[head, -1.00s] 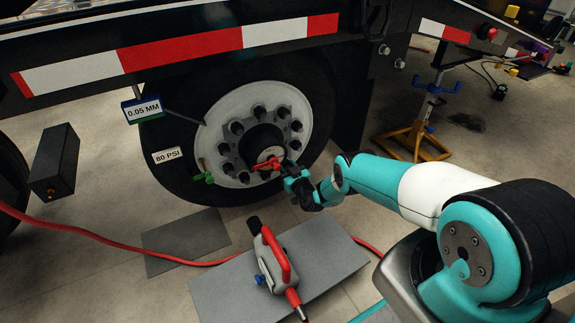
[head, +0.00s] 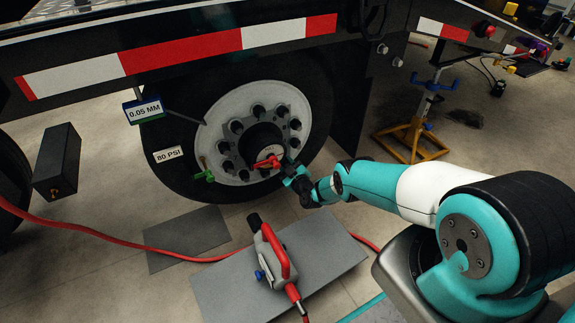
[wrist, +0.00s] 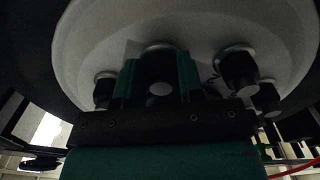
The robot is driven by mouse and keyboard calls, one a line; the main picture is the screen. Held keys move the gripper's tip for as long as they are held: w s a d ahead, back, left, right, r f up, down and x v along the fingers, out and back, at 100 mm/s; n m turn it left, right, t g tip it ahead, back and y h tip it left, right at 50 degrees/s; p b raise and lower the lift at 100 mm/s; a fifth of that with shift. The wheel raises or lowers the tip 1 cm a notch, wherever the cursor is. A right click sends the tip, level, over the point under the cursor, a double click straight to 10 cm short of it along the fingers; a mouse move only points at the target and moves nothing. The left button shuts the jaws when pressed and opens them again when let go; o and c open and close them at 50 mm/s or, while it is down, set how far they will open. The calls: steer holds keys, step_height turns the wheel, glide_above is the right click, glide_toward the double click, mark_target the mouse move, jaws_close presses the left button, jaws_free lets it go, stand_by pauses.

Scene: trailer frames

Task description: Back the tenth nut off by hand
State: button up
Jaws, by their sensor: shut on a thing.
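The wheel (head: 215,125) has a pale rim with a ring of dark nuts around a black hub (head: 261,143). My gripper (head: 289,168) is at the lower right of the rim. In the wrist view, its two teal fingers (wrist: 160,80) stand on either side of one dark nut (wrist: 160,88) and are shut on it. The nut is still against the pale rim (wrist: 190,30). Other nuts show beside it, one to the right (wrist: 238,70) and one to the left (wrist: 104,90). In the head view my gripper hides the held nut.
A red pointer (head: 267,162) and a green one (head: 204,176) sit at the rim. A grey-and-red power tool (head: 271,250) lies on a grey mat (head: 215,297) below the wheel. A red hose (head: 110,242) crosses the floor. A yellow-and-blue stand (head: 412,130) is at right.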

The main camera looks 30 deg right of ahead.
steer(key=shift+w+r, duration=0.1)
steer(key=shift+r, duration=0.05)
steer(key=o, duration=0.9)
steer(key=shift+o, duration=0.2)
steer(key=s+p, duration=0.9)
steer(key=s, duration=0.8)
steer(key=shift+s, duration=0.25)
